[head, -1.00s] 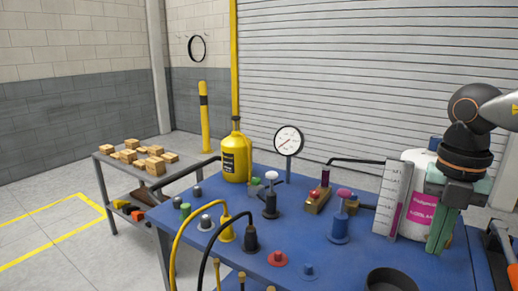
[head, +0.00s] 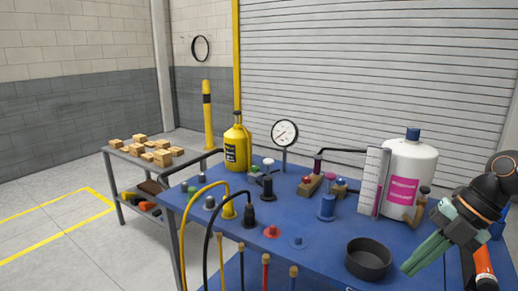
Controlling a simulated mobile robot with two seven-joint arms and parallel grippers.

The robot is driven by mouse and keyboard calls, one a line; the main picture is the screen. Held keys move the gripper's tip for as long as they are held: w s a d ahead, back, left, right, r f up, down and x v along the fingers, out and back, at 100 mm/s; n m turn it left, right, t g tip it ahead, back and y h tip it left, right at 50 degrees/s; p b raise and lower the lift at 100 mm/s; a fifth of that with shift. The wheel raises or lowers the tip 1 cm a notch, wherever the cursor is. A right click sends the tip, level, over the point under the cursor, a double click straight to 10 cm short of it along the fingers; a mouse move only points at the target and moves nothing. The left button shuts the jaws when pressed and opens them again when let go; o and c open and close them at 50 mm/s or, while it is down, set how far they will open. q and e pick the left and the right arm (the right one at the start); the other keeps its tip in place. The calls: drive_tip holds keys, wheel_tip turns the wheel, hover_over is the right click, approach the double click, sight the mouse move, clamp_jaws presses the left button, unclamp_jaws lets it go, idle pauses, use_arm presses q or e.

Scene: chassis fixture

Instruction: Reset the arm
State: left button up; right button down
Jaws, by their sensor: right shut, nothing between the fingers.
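My right gripper (head: 424,254) is at the lower right of the head view, with green-grey fingers pointing down and to the left. Its fingers are together with nothing between them. It hangs over the right front part of the blue table (head: 325,253), just right of a black round dish (head: 369,262), and appears apart from it. My right arm (head: 490,195) comes in from the right edge. My left gripper does not show.
A white bottle with pink labels (head: 410,170) and an upright white scale (head: 373,180) stand at the table's right. A yellow bottle (head: 236,148), a dial gauge (head: 284,134) and several knobs and valves stand further left. A side cart (head: 125,165) holds wooden blocks.

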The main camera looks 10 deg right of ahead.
wheel_tip(320, 180, down, 22)
drive_tip(key=s+m+t+p, duration=0.1)
drive_tip(key=m+t+p, duration=0.2)
drive_tip(key=m+t, duration=1.1)
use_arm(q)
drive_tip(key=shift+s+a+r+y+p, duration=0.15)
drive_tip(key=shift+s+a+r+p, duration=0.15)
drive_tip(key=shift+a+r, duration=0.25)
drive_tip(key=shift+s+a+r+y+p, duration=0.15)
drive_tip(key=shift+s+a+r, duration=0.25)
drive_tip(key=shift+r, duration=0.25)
use_arm(e)
drive_tip(key=s+a+f+m+g+h, duration=0.3)
drive_tip(key=s+a+f+m+g, duration=0.3)
drive_tip(key=s+a+f+m, duration=0.5)
drive_tip(key=s+a+f, duration=0.1)
drive_tip(key=a+f, duration=0.1)
drive_tip(key=a, duration=0.2)
drive_tip(key=shift+s+a, duration=0.25)
drive_tip(key=shift+a, duration=0.1)
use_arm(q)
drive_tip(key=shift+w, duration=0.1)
use_arm(e)
drive_tip(key=c, duration=1.6)
unclamp_jaws()
drive_tip(key=shift+f, duration=0.1)
